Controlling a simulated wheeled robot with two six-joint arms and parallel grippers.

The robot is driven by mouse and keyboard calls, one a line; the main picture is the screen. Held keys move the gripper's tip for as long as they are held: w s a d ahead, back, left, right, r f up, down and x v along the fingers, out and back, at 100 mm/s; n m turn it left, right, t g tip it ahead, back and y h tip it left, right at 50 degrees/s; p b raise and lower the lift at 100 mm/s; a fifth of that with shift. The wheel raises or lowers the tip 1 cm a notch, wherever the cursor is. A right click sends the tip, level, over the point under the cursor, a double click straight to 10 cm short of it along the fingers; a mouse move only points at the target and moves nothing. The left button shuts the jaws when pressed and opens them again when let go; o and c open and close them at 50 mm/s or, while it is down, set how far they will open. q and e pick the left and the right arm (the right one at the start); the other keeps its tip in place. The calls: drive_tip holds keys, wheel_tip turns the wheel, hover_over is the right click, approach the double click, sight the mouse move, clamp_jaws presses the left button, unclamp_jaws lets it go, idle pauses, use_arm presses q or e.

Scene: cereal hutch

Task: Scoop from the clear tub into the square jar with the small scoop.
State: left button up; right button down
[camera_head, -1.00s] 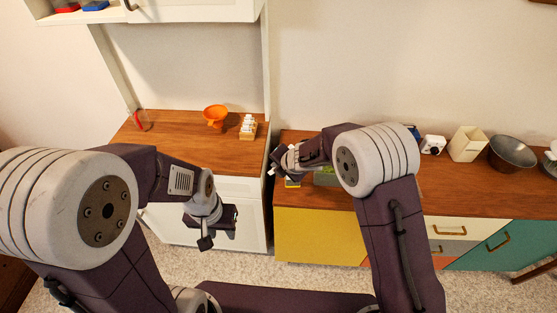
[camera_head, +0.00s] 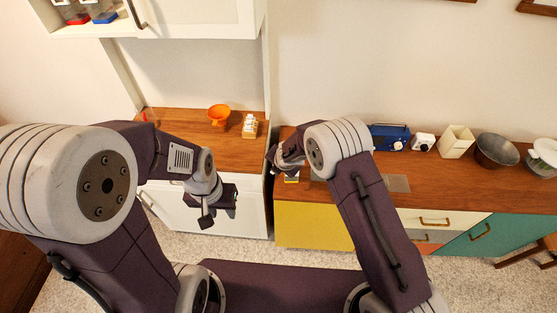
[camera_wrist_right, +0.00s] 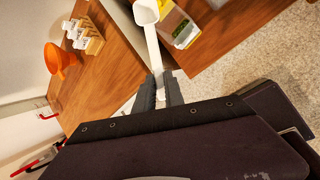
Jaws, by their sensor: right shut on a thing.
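My right gripper (camera_wrist_right: 160,90) is shut on the handle of a white scoop (camera_wrist_right: 146,12), whose cup points away from the fingers. The cup looks empty. In the head view my right gripper is at the counter's left end, largely hidden by its own wrist. My left gripper (camera_head: 218,215) hangs in front of the left cabinet, holding nothing visible; its jaw gap is unclear. A clear container with red (camera_head: 148,116) stands at the left counter's far left. Clear jars with a red base (camera_head: 76,18) and a blue base (camera_head: 105,17) sit on the upper shelf. I cannot tell which is the tub or square jar.
An orange funnel (camera_head: 219,114) and a rack of small white-topped jars (camera_head: 249,125) stand on the left counter. A blue appliance (camera_head: 390,137), cream bin (camera_head: 457,142) and metal bowl (camera_head: 495,150) line the right counter.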

drive_tip(key=shift+w+r+n+g+h+p, duration=0.1)
drive_tip(key=shift+r+n+g+h+p, duration=0.3)
drive_tip(key=shift+p, duration=3.3)
drive_tip(key=shift+r+m+h+p, duration=0.15)
drive_tip(key=shift+h+p, duration=0.55)
drive_tip(key=shift+p, duration=2.95)
drive_tip(key=h+b, duration=0.1)
drive_tip(key=b, duration=0.5)
drive_tip(key=shift+d+f+n+g+h, duration=0.1)
drive_tip(key=shift+f+n+g+h, duration=0.2)
drive_tip(key=shift+n+h, duration=0.1)
drive_tip(key=shift+r+b, duration=0.25)
drive_tip(key=shift+b, duration=0.2)
drive_tip(key=shift+r, duration=0.15)
